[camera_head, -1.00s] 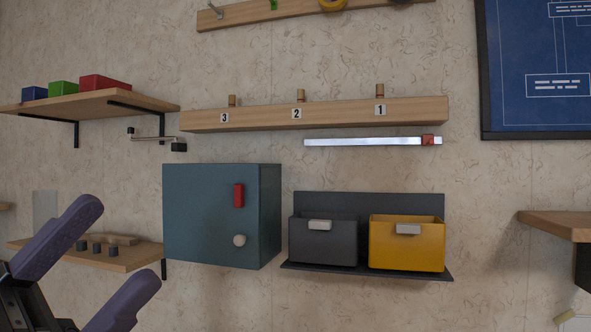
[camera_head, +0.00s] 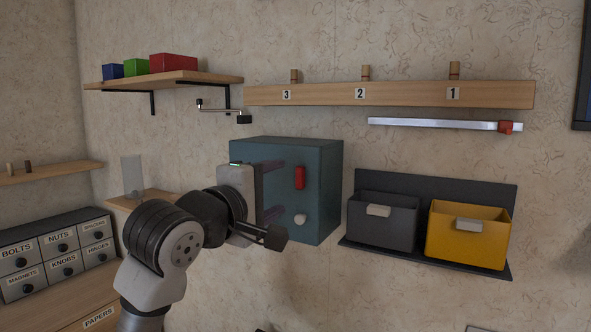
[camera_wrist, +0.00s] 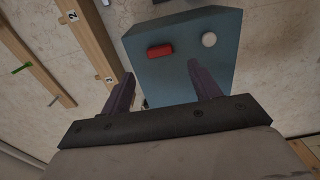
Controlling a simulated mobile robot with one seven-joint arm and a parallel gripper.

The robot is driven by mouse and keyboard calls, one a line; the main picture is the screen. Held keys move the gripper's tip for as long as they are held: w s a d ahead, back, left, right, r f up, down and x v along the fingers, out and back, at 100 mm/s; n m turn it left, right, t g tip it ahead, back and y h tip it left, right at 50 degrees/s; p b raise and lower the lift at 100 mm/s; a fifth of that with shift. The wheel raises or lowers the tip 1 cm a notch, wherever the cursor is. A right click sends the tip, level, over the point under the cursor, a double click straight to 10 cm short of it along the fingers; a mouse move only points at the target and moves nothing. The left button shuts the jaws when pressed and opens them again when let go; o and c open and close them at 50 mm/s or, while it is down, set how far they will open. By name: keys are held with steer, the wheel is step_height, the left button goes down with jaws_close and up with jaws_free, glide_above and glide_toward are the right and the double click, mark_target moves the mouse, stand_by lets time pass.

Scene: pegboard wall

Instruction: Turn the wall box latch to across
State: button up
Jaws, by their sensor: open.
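The teal wall box (camera_head: 325,195) hangs on the wall. Its red latch (camera_head: 299,177) stands upright on the front face, above a round white knob (camera_head: 300,220). My gripper (camera_head: 281,190) is open and empty, in front of the left part of the box; its purple fingers are partly hidden by the wrist. In the wrist view my gripper (camera_wrist: 161,74) points at the box, and the red latch (camera_wrist: 160,50) lies ahead of the gap between the fingertips, with the knob (camera_wrist: 208,40) to the right. The latch appears clear of both fingers.
A grey bin (camera_head: 383,222) and a yellow bin (camera_head: 467,238) sit on a rack right of the box. A numbered peg rail (camera_head: 410,95) and a metal bar (camera_head: 440,123) are above. A wooden shelf (camera_head: 190,77) with coloured blocks is at upper left. Labelled drawers (camera_head: 55,255) stand at lower left.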

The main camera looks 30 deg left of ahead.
mark_target(298, 179)
steer(key=w+p, duration=0.2)
steer(key=w, duration=0.5)
steer(key=shift+a, duration=0.15)
steer(key=c, duration=1)
